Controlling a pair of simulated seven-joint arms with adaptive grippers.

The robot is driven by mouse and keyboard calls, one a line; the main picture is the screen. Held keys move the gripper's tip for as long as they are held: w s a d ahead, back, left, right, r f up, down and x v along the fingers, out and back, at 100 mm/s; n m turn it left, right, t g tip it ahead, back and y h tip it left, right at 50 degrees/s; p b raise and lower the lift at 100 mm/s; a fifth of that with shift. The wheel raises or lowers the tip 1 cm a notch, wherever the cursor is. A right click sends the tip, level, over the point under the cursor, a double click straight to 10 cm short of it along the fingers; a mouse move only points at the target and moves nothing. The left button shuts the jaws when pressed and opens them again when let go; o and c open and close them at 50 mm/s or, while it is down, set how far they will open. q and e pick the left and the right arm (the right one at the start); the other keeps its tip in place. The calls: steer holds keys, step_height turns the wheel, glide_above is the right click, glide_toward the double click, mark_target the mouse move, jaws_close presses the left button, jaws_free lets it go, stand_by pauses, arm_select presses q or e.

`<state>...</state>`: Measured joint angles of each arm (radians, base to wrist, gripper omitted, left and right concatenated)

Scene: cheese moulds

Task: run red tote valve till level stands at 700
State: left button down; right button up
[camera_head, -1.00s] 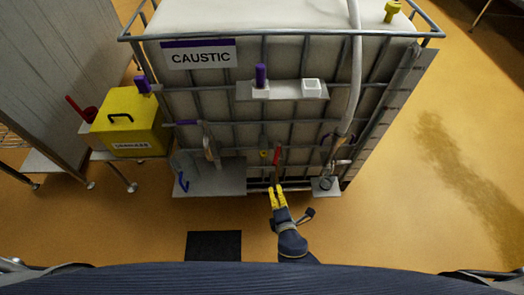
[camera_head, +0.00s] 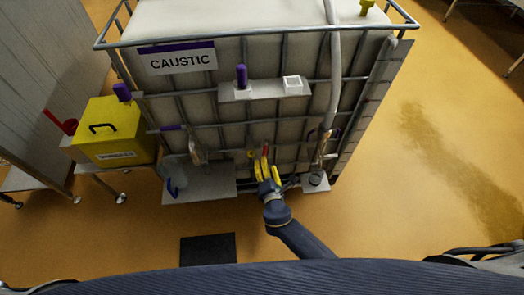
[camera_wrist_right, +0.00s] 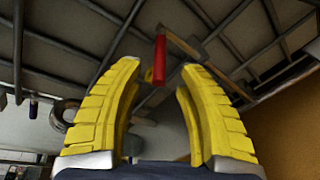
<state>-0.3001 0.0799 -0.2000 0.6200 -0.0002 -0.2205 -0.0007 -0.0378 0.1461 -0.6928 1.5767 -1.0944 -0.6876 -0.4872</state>
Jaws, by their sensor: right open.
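The white caged tote (camera_head: 250,60) labelled CAUSTIC stands ahead of me. Its red valve handle (camera_head: 265,151) is low on the front; in the right wrist view the red handle (camera_wrist_right: 160,62) hangs upright just beyond and between the fingertips. My right gripper (camera_head: 266,168) has yellow fingers, is open, and is at the handle without closing on it. In the right wrist view its fingers (camera_wrist_right: 155,75) stand apart on both sides. A ruled strip (camera_head: 372,95) runs along the tote's right edge; its figures and the level are too small to read. My left gripper is not in view.
A yellow box (camera_head: 115,131) with a black handle sits on a stand at left. A grey shelf (camera_head: 198,187) and a smaller one (camera_head: 316,185) stick out low on the tote's front. A pale hose (camera_head: 334,60) hangs down the front. A dark mat (camera_head: 208,249) lies on the floor.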

steer(key=d+x, duration=0.1)
steer(key=x, duration=0.7)
steer(key=shift+w+a, duration=0.35)
steer(key=shift+a, duration=0.15)
steer(key=shift+o, duration=0.2)
steer(key=shift+f, duration=0.15)
jaws_close()
